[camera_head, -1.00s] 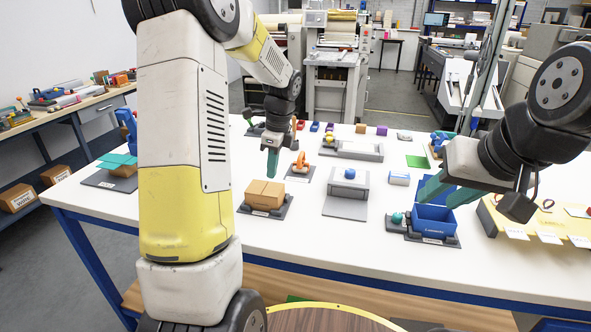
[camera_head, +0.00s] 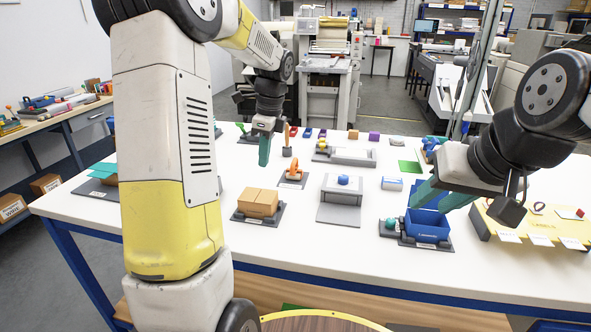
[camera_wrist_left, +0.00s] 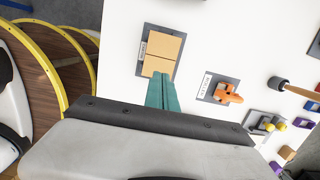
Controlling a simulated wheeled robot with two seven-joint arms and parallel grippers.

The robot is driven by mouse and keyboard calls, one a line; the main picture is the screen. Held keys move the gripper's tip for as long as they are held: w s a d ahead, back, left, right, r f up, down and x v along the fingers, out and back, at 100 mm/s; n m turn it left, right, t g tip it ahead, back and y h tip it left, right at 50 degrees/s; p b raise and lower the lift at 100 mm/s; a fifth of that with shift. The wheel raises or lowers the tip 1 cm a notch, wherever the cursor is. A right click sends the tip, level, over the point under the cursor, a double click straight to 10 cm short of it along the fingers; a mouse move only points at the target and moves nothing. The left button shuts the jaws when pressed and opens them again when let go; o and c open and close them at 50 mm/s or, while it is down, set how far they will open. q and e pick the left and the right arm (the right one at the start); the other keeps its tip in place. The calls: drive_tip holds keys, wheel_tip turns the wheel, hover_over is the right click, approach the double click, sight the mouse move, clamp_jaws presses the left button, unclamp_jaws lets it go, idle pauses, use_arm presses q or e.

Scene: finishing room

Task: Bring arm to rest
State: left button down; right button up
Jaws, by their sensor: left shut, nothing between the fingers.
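My left gripper (camera_head: 264,150) is shut and empty, above the white table (camera_head: 300,240) behind the tan box. Its teal fingers (camera_wrist_left: 161,92) are together in the left wrist view, and the tan box (camera_wrist_left: 162,52) shows beyond their tips. My left arm stands tall across the left of the head view and hides part of the table. My right gripper (camera_head: 442,196) has its two teal fingers spread apart, over or beside the blue bin (camera_head: 427,228). I cannot tell whether it touches the bin.
The tan box (camera_head: 257,203) sits on a dark pad. An orange object (camera_head: 294,169), a grey stand with a blue knob (camera_head: 343,183) and a yellow tray (camera_head: 530,225) are also on the table. A wooden-handled tool (camera_head: 287,152) stands close to my left gripper.

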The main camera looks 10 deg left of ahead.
use_arm(q)
drive_tip(key=s+d+r+n+t+h, duration=0.1)
drive_tip(key=s+d+r+n+t, duration=0.1)
drive_tip(key=s+n, duration=0.4)
drive_tip(key=s+d+r+n+t+h, duration=0.1)
drive_tip(key=s+n, duration=0.4)
drive_tip(key=s, duration=0.5)
drive_tip(key=s+d+r+n+t+h, duration=0.1)
drive_tip(key=s+d+r+n+t, duration=0.2)
drive_tip(key=s+n, duration=0.3)
drive_tip(key=shift+s+d+r+n+h, duration=0.35)
drive_tip(key=shift+s+d+r, duration=0.55)
drive_tip(key=shift+s, duration=0.3)
use_arm(e)
drive_tip(key=shift+o, duration=0.4)
